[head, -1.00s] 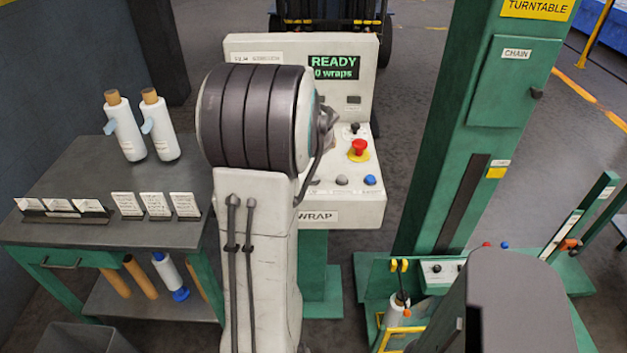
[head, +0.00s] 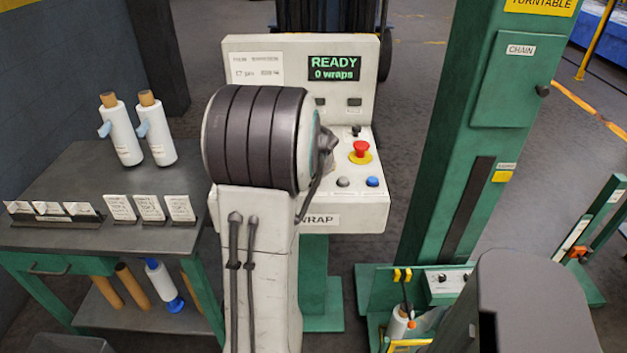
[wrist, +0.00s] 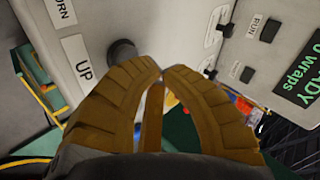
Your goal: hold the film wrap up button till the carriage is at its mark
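The wrap console (head: 345,210) stands ahead, its screen reading READY, 0 wraps. In the wrist view a dark round button (wrist: 122,50) sits beside the UP label (wrist: 84,60) on the pale panel. My gripper (wrist: 163,72) has its brown fingers drawn together, tips close to each other, just right of and below that button; contact cannot be told. Nothing shows between the tips. My arm hides the gripper and this button in the head view. The green mast (head: 445,150) stands right of the console, with a yellow marker (head: 503,176). A film roll (head: 398,322) is low at its foot.
A red stop button (head: 361,150), a grey button (head: 343,182) and a blue button (head: 372,181) are on the console's right. A table (head: 150,235) with film rolls and cards stands left. A small control box (head: 445,282) is at the mast's foot.

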